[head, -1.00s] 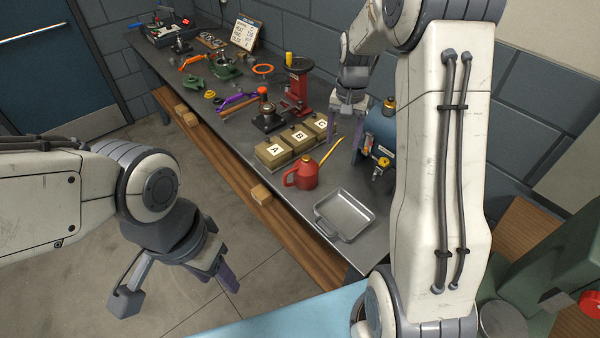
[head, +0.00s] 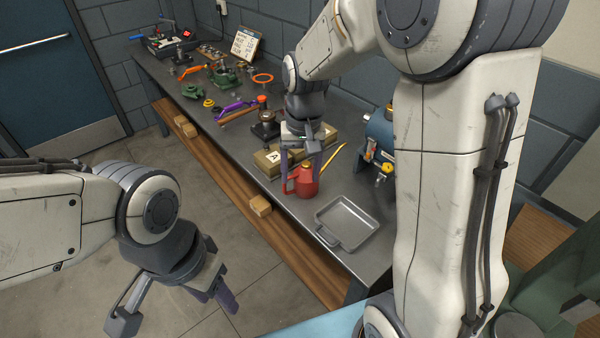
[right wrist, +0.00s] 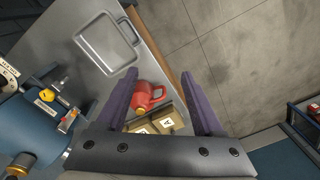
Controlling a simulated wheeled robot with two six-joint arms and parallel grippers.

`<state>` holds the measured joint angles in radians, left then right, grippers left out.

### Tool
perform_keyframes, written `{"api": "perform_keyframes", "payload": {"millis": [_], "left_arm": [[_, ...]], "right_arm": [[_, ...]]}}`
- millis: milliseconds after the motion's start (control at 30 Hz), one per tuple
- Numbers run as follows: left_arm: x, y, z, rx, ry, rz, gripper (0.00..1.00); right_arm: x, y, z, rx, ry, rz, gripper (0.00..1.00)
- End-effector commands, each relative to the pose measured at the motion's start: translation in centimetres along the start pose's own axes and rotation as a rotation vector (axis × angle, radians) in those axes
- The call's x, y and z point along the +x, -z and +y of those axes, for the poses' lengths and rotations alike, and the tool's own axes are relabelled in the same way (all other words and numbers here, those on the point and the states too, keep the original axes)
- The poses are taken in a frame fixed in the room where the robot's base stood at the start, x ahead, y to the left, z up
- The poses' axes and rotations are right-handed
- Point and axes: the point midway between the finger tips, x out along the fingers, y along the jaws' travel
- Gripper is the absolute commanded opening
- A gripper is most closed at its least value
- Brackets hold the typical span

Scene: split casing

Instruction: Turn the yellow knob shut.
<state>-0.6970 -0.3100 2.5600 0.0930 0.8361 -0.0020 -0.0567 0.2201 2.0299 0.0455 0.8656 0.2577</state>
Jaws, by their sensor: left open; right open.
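The yellow knob (head: 387,168) sits low on the front of the blue tank (head: 379,130), at the right end of the bench. In the right wrist view the yellow knob (right wrist: 47,95) is at the left, beside a small valve with a red part. My right gripper (head: 301,168) is open and empty, pointing down over the red can and box A, to the left of the knob and apart from it. My right arm hides part of the tank. My left gripper (head: 222,293) is open and empty over the floor, away from the bench.
A grey metal tray (head: 345,222) lies at the bench's near end. Lettered boxes (head: 268,160) stand behind the can. Tools and clamps fill the far bench.

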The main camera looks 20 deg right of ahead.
Motion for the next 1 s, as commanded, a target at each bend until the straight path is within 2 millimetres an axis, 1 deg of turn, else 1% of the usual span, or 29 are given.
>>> {"api": "perform_keyframes", "payload": {"millis": [367,467,567,600,667,700,733,767,800,900,1000], "left_arm": [[0.0,0.0,0.0,0.0,0.0,0.0,0.5],[0.0,0.0,0.0,0.0,0.0,0.0,0.5],[0.2,0.0,0.0,0.0,0.0,0.0,0.5],[0.3,0.0,0.0,-0.001,0.0,0.0,0.5],[0.5,0.0,0.0,-0.001,0.0,0.0,0.5],[0.6,0.0,0.0,-0.001,0.0,0.0,0.5],[0.6,0.0,-0.1,-0.002,0.0,0.0,0.5],[0.7,0.0,-0.1,-0.002,0.0,0.0,0.5],[0.7,0.0,-0.1,-0.002,0.0,0.0,0.5],[0.8,0.0,-0.1,-0.002,0.0,0.0,0.5],[0.9,-0.1,-0.1,-0.003,0.0,0.0,0.5]], "right_arm": [[0.0,0.0,0.0,0.0,0.0,0.001,0.69],[-0.1,0.9,0.7,0.016,-0.001,0.003,0.69],[-0.2,3.7,3.6,0.076,-0.008,0.004,0.69],[-0.3,5.2,5.5,0.112,-0.012,0.003,0.69],[-0.5,7.5,9.0,0.17,-0.018,0.002,0.69],[-0.6,8.8,11.5,0.207,-0.022,0.001,0.69],[-0.7,9.6,13.4,0.235,-0.025,0.0,0.69],[-0.8,10.3,15.2,0.26,-0.027,0.0,0.69],[-0.8,11.0,17.6,0.292,-0.031,-0.002,0.69],[-1.0,11.9,22.5,0.354,-0.038,-0.006,0.69],[-1.1,12.1,25.4,0.388,-0.042,-0.009,0.69]]}}
